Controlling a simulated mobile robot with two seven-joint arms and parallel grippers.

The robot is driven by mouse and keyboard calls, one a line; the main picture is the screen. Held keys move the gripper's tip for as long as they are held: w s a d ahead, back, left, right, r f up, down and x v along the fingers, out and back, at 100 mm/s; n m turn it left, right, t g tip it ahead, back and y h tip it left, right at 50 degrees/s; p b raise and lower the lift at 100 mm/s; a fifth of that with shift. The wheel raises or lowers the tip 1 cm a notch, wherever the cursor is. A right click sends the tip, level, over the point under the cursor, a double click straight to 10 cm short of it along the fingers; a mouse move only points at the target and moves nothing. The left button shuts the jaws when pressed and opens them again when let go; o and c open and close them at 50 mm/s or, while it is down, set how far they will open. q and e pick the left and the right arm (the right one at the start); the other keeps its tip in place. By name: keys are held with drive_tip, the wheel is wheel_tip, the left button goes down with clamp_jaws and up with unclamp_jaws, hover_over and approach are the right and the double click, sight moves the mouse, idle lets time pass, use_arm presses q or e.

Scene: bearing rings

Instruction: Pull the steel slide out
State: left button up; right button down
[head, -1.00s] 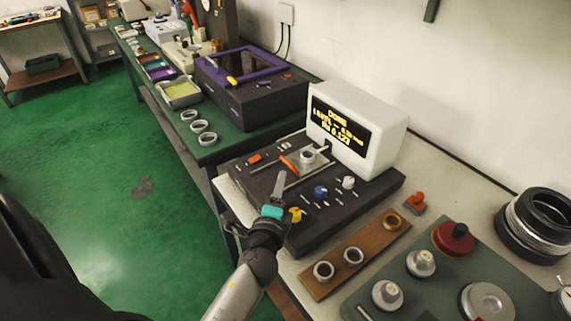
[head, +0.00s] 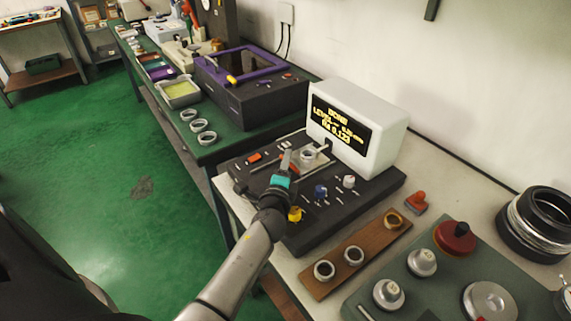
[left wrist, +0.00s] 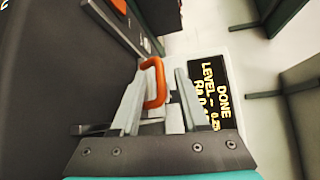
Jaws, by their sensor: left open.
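The steel slide (head: 320,163) lies in the dark tester block (head: 330,205), beside the white display box. A ring (head: 307,156) sits on the slide. I cannot tell whether either finger touches the handle. My right gripper is not in view.
The display box (head: 380,110) reads DONE and stands behind the slide. A wooden rack (head: 337,277) with rings stands in front. Green floor is clear at left.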

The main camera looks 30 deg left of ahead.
use_arm(q)
clamp_jaws()
idle(1.3)
